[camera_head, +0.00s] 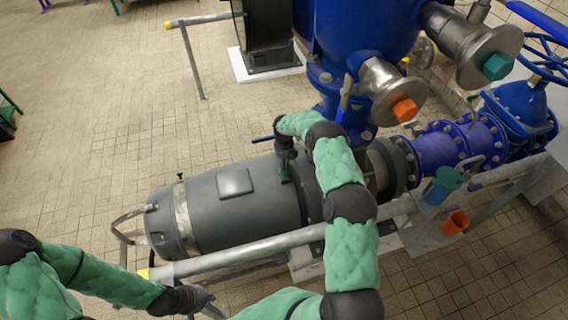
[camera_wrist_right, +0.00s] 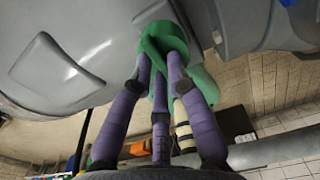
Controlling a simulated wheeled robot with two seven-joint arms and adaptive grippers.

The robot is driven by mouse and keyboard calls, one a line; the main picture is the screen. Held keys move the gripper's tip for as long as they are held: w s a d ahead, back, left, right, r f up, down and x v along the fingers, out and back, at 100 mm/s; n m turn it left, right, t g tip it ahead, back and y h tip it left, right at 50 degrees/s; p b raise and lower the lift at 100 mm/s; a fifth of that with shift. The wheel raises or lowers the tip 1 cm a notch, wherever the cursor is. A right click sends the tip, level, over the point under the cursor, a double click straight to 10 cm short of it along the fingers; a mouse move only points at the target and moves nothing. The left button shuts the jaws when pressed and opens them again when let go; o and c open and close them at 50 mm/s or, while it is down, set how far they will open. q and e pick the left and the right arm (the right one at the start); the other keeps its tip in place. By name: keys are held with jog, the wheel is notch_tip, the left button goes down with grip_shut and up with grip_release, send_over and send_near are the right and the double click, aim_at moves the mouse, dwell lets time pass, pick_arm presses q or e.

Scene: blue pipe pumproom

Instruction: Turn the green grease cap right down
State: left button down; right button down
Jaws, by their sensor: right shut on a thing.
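The green grease cap (camera_wrist_right: 164,38) sits against the grey motor housing in the right wrist view. The purple fingers of my right gripper (camera_wrist_right: 160,72) are closed around it, and their tips touch its sides. In the head view my right gripper (camera_head: 285,164) points down onto the top of the grey motor (camera_head: 250,195). Only a small bit of green shows below it there, so the cap is mostly hidden. My left gripper (camera_head: 196,298) is low in the head view, near the front rail and away from the motor. Its fingers are too unclear to judge their opening.
A grey rail (camera_head: 240,250) runs in front of the motor. A teal cup (camera_head: 445,182) and an orange cup (camera_head: 455,222) sit at a bracket on the right. Blue pipework (camera_head: 455,145) stands behind them.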

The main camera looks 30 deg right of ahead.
jog(key=shift+m, duration=2)
jog(key=c, duration=1.2)
grip_release()
notch_tip(320, 180, up, 12)
